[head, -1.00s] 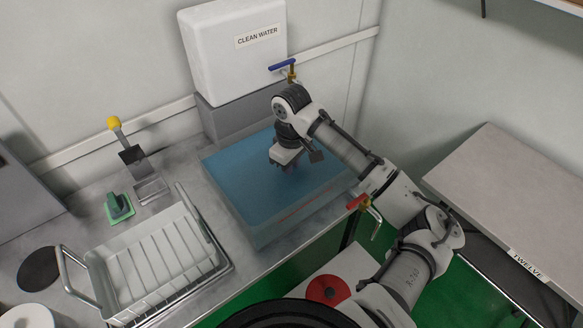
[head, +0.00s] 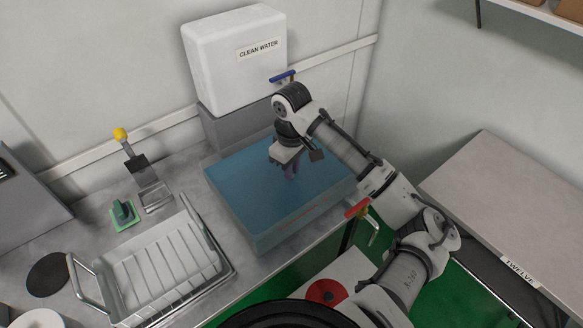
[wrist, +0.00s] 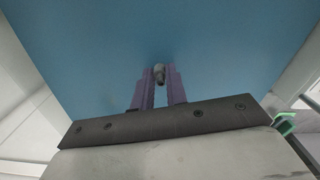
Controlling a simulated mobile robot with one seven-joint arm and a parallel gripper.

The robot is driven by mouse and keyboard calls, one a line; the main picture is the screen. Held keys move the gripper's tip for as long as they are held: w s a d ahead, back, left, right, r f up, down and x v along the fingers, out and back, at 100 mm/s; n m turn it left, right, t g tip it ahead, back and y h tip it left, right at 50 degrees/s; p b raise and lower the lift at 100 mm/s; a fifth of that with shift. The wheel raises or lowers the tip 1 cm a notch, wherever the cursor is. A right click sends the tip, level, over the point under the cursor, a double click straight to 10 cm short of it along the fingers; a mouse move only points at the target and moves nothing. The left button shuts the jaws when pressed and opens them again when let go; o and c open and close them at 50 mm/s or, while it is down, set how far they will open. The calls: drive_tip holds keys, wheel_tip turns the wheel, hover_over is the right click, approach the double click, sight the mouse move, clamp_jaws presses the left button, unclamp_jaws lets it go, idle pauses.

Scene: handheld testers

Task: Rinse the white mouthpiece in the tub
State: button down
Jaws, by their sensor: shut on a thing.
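The tub (head: 262,238) is a clear, blue-tinted basin full of water on the counter. My gripper (head: 291,175) points down over the water, toward the tub's back right. In the wrist view its two purple fingers are shut on the small mouthpiece (wrist: 159,73), which looks pale grey-white and sticks out past the fingertips against blue water. The head view does not show the mouthpiece clearly. I cannot tell whether it is under the surface or just above it.
A "CLEAN WATER" tank (head: 236,62) with a blue-handled tap (head: 283,76) stands behind the tub. A white wire-handled rack (head: 160,268), green block (head: 123,213) and yellow-topped stand (head: 145,178) are left. A red-handled tap (head: 358,208) is at the tub's front right.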

wheel_tip(320, 180, up, 5)
drive_tip(key=p, duration=0.3)
drive_tip(key=shift+f, duration=0.1)
drive_tip(key=shift+r, duration=2.55)
